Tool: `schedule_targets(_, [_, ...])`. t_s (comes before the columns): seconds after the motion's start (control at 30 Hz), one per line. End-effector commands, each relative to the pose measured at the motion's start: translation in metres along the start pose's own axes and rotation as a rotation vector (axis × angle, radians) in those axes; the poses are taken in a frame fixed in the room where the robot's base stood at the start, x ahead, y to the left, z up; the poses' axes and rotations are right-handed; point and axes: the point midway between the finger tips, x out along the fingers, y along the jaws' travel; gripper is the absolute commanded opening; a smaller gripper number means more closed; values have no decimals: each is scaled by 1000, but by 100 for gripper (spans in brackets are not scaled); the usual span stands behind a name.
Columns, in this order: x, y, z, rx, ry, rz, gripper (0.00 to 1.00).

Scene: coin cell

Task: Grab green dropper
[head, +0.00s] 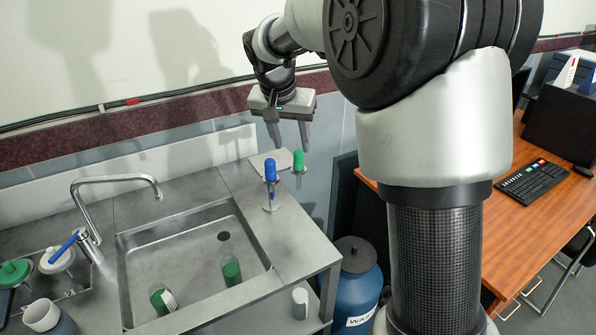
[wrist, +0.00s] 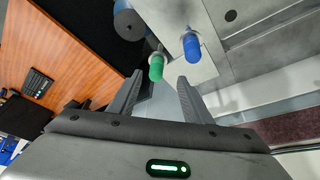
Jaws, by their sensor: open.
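The green dropper (head: 298,161) stands upright at the back right corner of the steel counter, with its green bulb on top. It also shows in the wrist view (wrist: 156,68), ahead of my gripper and roughly in line with the gap between the fingers. My gripper (head: 289,146) is open and empty, its fingers pointing down behind and close to the green bulb. In the wrist view my gripper (wrist: 157,85) has its two fingers well apart, and I see no contact with the dropper. The lower part of the dropper is hard to make out.
A blue dropper (head: 270,172) stands close beside the green one, in front and to the left. A blue waste drum (head: 357,285) stands beside the counter. A wooden desk (head: 530,225) is at the right.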

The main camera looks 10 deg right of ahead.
Motion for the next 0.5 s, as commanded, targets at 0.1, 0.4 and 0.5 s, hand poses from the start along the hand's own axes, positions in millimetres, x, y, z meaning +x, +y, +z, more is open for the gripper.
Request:
schedule_targets(0.1, [15, 1, 0, 1, -1, 1, 45])
schedule_targets(0.4, [43, 5, 1, 1, -3, 3, 45])
schedule_targets(0.5, [58, 7, 2, 1, -3, 2, 45])
